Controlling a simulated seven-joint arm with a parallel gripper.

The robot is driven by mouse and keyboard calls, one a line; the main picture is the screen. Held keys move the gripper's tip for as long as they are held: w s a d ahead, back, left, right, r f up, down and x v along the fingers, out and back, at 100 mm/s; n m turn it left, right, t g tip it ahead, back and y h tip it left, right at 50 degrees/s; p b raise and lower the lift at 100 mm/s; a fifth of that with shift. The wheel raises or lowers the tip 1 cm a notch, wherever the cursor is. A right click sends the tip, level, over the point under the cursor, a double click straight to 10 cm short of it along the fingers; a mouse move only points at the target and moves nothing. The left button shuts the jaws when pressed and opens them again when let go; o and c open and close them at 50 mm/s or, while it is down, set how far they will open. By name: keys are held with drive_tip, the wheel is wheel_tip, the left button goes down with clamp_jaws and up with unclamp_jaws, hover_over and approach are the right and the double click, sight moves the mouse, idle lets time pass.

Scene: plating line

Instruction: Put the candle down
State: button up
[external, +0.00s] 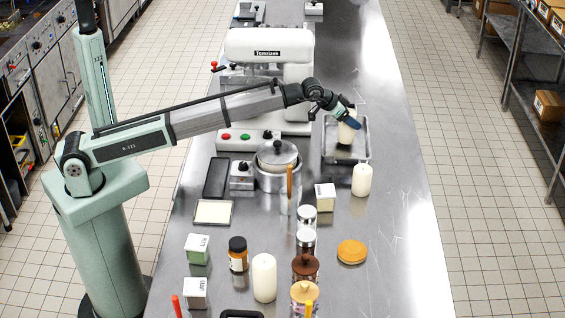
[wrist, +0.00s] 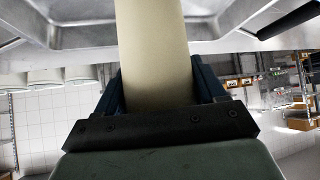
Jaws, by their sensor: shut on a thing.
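A cream candle (external: 346,132) is at the metal tray (external: 368,150) on the right side of the counter. My gripper (external: 352,119) is shut on it, with dark blue fingers around its upper part. In the wrist view the candle (wrist: 155,50) runs up between the two fingers (wrist: 155,90). The candle looks slightly tilted, and its lower end shows against the inside of the tray. I cannot tell whether it touches the tray floor. Two other white candles stand upright, one right in front of the tray (external: 362,180) and one near the front (external: 264,277).
A lidded pot (external: 278,168) and a small box (external: 325,197) stand left of the tray. Jars (external: 306,240), boxes and an orange disc (external: 352,251) fill the counter's front. A large white machine (external: 268,60) stands behind. The counter's right strip (external: 410,220) is clear.

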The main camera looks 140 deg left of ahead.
drive_tip(key=shift+f, duration=0.6)
drive_tip(key=shift+f, duration=0.15)
drive_tip(key=o, duration=1.3)
drive_tip(key=v, duration=1.2)
